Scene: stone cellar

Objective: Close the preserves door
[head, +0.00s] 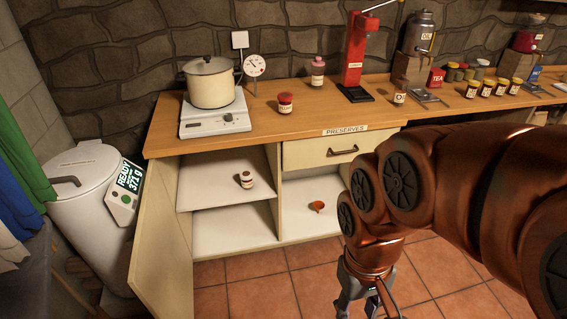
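The cream preserves door (160,250) stands wide open at the left side of the cabinet, swung out toward me. The PRESERVES label (345,131) is on the counter's front edge, above a drawer (318,151) that is shut. The open cabinet shows a shelf (215,198) with a small labelled jar (246,180) and a small orange cup (317,207) in the right compartment. My gripper (368,302) hangs at the bottom edge, right of the door and apart from it. Its fingertips are cut off by the frame, so its opening is unclear.
A white bin-like machine (84,190) with a green display stands close left of the door. The counter (215,146) carries a pot (209,84) on a hotplate, a red press (354,55) and several jars. Tiled floor (262,294) is clear between the door and my gripper.

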